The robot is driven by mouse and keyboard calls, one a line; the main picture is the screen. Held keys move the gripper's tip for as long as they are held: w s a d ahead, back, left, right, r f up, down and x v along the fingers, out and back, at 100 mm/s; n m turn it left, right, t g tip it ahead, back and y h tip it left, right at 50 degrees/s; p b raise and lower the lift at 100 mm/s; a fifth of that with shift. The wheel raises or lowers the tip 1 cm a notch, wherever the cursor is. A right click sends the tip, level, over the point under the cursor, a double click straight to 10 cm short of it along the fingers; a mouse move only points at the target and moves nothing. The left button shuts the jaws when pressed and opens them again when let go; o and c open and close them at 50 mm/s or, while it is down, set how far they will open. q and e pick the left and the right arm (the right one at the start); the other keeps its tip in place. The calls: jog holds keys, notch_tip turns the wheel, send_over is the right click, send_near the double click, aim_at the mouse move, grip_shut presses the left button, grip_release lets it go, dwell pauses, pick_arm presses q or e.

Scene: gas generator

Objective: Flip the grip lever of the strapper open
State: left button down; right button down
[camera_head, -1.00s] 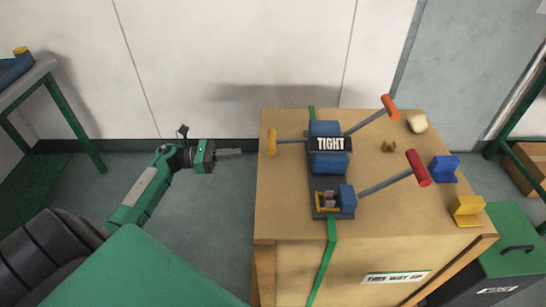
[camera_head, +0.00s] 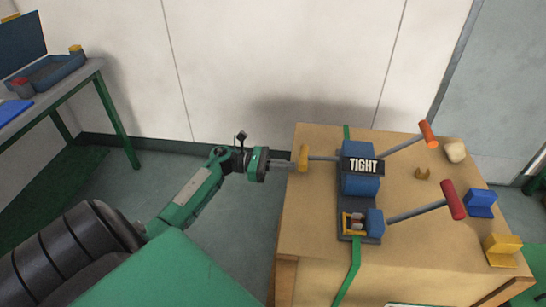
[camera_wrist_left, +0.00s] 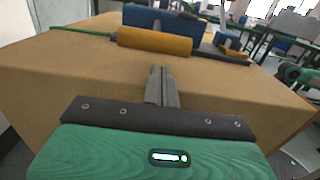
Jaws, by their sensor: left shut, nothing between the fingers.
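The strapper (camera_head: 361,183) is a blue and dark grey tool with a "TIGHT" sign, on top of a wooden crate (camera_head: 310,225). A lever with a yellow grip (camera_head: 303,157) points left from it. Levers with an orange grip (camera_head: 428,135) and a red grip (camera_head: 453,200) point right. My left gripper (camera_head: 291,165) is shut and empty at the crate's left edge, just left of the yellow grip. In the left wrist view its fingertips (camera_wrist_left: 157,70) point at the yellow grip (camera_wrist_left: 154,41), with a small gap showing. My right gripper is not in view.
A green strap (camera_head: 349,272) runs over the crate. A blue block (camera_head: 480,203), a yellow block (camera_head: 501,250) and a pale lump (camera_head: 454,151) sit on its right side. A side table (camera_head: 85,72) with a blue tray stands far left. Floor between is clear.

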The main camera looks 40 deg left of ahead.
aim_at(297, 166)
pick_arm(q)
jog(key=shift+x, duration=1.25)
jog(key=shift+w+d, duration=0.3)
jog(key=shift+d, duration=0.15)
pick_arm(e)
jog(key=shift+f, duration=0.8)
pick_arm(q)
jog(key=shift+r+p, duration=0.1)
jog(key=shift+p, duration=0.2)
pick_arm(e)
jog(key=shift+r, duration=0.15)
